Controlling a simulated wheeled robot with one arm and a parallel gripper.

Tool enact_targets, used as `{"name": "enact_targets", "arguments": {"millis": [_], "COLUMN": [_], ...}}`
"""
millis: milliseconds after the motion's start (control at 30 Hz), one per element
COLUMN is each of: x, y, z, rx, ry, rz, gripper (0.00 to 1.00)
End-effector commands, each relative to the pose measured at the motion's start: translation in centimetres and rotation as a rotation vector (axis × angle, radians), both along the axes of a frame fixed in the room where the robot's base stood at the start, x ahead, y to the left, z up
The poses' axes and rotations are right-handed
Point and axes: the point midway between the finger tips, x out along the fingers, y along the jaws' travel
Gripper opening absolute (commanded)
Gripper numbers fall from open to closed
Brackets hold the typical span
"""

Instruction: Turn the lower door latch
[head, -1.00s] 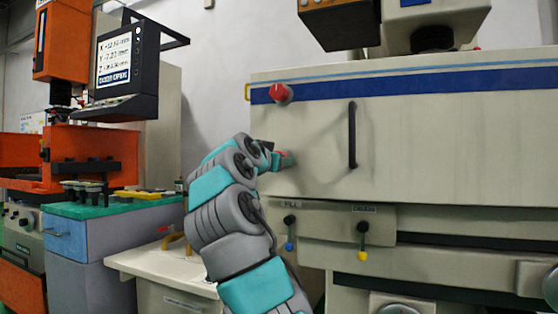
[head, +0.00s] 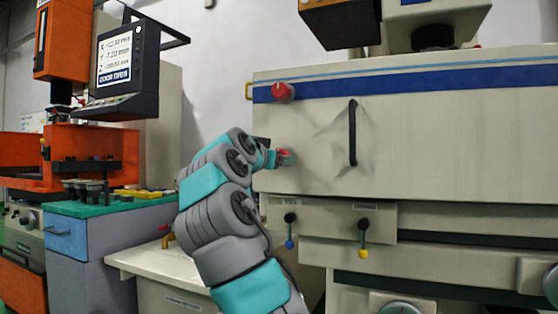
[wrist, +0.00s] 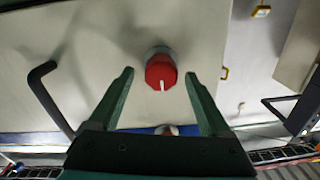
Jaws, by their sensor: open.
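The lower door latch (wrist: 160,74) is a red knob with a white line on its face. In the wrist view it sits between my open fingers, with a gap visible on each side. My gripper (wrist: 160,73) is open and faces the cream door (head: 315,130). In the head view the lower latch shows as a bit of red (head: 286,155) at my gripper, mostly hidden by it. The upper red latch (head: 283,92) is above, on the blue stripe; it also shows at the bottom of the wrist view (wrist: 166,130).
A black door handle (head: 352,132) stands out right of the latches, and at the left in the wrist view (wrist: 50,95). Below the door are two small levers, one blue-tipped (head: 290,230) and one yellow-tipped (head: 363,238). A screen (head: 122,60) stands at left.

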Motion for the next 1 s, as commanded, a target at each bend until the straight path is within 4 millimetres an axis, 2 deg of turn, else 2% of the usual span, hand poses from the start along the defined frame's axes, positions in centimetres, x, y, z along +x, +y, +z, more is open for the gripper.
{"name": "enact_targets", "arguments": {"millis": [200,367,833,1000], "x": [-3.6,-5.1,-5.2,-4.5], "y": [1.1,1.7,1.7,0.9], "z": [-0.1,-0.1,-0.1,-0.5], "rx": [-0.002,-0.002,-0.004,-0.058], "ry": [-0.003,-0.002,0.001,0.045], "rz": [0.000,0.001,0.000,-0.031], "gripper": [0.82,0.82,0.82,0.82]}}
